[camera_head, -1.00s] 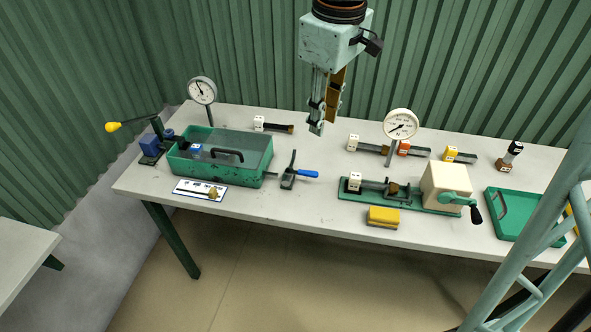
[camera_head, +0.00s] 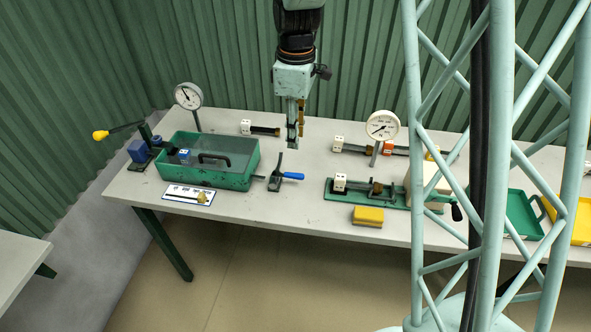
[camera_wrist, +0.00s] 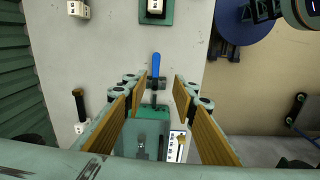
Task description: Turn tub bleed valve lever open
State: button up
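The green tub (camera_head: 231,178) stands at the left of the table, with a valve and its blue lever (camera_head: 293,176) at its right end. The blue lever points right, away from the tub, and a dark upright part (camera_head: 279,160) stands beside it. In the wrist view the blue lever (camera_wrist: 155,65) shows between my fingertips in the picture, pointing away from the tub (camera_wrist: 150,128). My gripper (camera_head: 292,146) hangs pointing down above and behind the valve. In the wrist view my gripper (camera_wrist: 160,82) is open, with nothing between the fingers.
A dial gauge (camera_head: 188,96) stands behind the tub and another gauge (camera_head: 382,125) stands to the right. A label plate (camera_head: 188,194) lies in front of the tub. A green-based fixture (camera_head: 365,198) and a yellow block (camera_head: 367,216) lie right of the valve. Bare table lies around the valve.

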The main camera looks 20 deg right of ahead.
aim_at(294, 174)
jog(key=shift+w+f+n, duration=0.2)
jog(key=shift+w+f, duration=0.2)
jog(key=shift+f, duration=0.4)
jog(key=shift+w+f+n, duration=0.2)
jog(key=shift+w+f, duration=0.2)
jog(key=shift+f, duration=0.35)
jog(key=shift+f, duration=0.1)
jog(key=shift+f, duration=6.8)
grip_shut()
